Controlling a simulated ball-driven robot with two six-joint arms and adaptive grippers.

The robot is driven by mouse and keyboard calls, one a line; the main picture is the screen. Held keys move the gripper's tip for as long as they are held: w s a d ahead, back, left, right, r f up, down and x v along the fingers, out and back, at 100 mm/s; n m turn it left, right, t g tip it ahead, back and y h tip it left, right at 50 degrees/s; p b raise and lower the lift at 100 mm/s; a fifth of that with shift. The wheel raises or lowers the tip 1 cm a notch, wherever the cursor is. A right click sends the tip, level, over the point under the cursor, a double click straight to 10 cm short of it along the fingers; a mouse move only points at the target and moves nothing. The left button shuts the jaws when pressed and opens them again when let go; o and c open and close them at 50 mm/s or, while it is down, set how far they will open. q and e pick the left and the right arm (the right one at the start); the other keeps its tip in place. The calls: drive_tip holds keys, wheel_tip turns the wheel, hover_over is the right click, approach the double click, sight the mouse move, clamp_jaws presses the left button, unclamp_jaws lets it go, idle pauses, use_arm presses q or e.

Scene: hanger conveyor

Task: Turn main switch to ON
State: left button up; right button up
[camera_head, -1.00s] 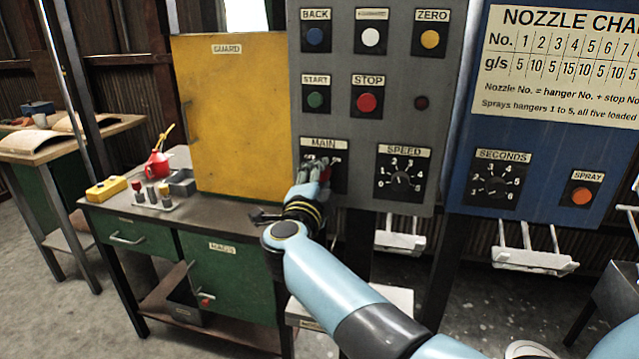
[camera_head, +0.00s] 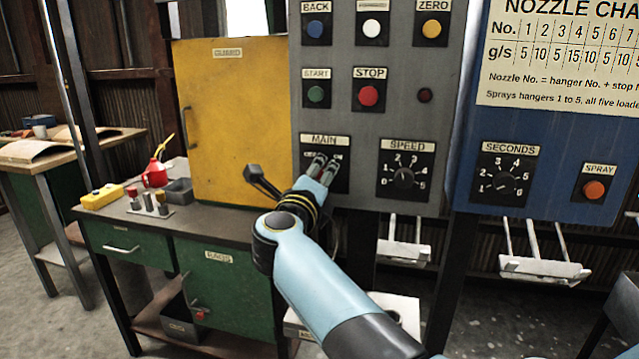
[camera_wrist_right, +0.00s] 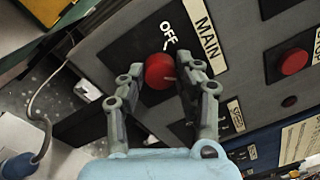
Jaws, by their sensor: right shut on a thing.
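The main switch is a red round knob (camera_wrist_right: 160,71) with a short white mark, on a black plate under the MAIN label (camera_head: 324,141). In the right wrist view, the word OFF shows beside the knob; the ON word is hidden. My right gripper (camera_head: 324,168) is at the switch and covers the knob in the head view. In the right wrist view its two fingers (camera_wrist_right: 157,86) are shut on the knob, one on each side. My left gripper is not in view.
The SPEED dial (camera_head: 404,178) is right of the switch, and the STOP button (camera_head: 369,94) is above. A yellow guard door (camera_head: 232,120) stands to the left, over a bench with a red oil can (camera_head: 155,173). White hangers (camera_head: 404,252) hang below the panel.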

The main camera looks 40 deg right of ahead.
sight(324, 119)
drive_tip(key=shift+f+m, duration=0.15)
drive_tip(key=shift+m, duration=0.45)
drive_tip(key=o, duration=1.1)
drive_tip(key=shift+o, duration=0.2)
drive_tip(key=shift+r, duration=0.25)
wheel_tip(324, 119, up, 9)
drive_tip(key=shift+s+f, duration=0.1)
drive_tip(key=shift+r, duration=0.4)
